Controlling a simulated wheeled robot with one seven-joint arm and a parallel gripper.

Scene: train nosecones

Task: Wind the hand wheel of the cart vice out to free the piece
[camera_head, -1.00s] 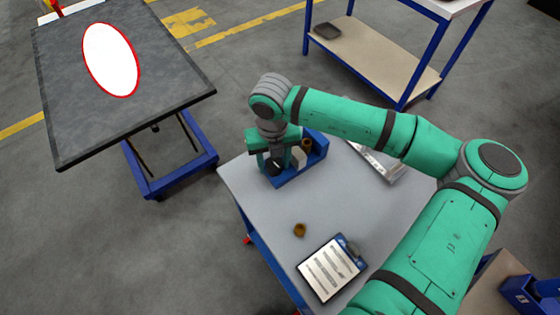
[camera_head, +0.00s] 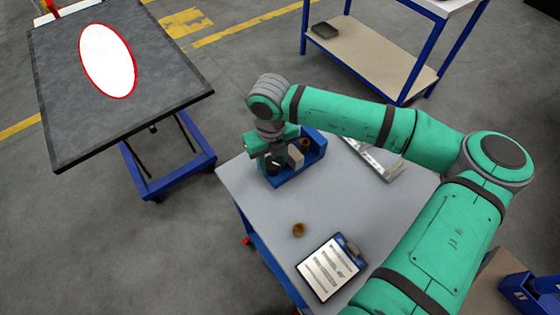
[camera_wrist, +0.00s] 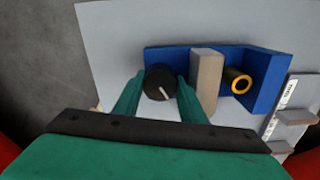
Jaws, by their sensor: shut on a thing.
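The cart vice (camera_head: 312,160) is a blue frame at the far left of the grey cart top, and it also shows in the wrist view (camera_wrist: 262,78). Its hand wheel (camera_wrist: 158,83) is a dark round knob with a pale mark, at the vice's left end. My gripper (camera_wrist: 159,92) is shut on the hand wheel, one green finger on each side. A light grey-beige jaw block (camera_wrist: 206,78) stands right of the wheel. The piece (camera_wrist: 238,82), a brown ring with a bright orange rim, sits between that block and the blue end wall. I cannot tell whether block and piece touch.
A small brown ring (camera_head: 299,230) and a clipboard (camera_head: 333,268) lie on the cart top (camera_head: 255,205). A metal bracket (camera_head: 378,160) lies right of the vice. A dark-topped table (camera_head: 125,100) stands left, a blue-framed shelf (camera_head: 375,60) behind.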

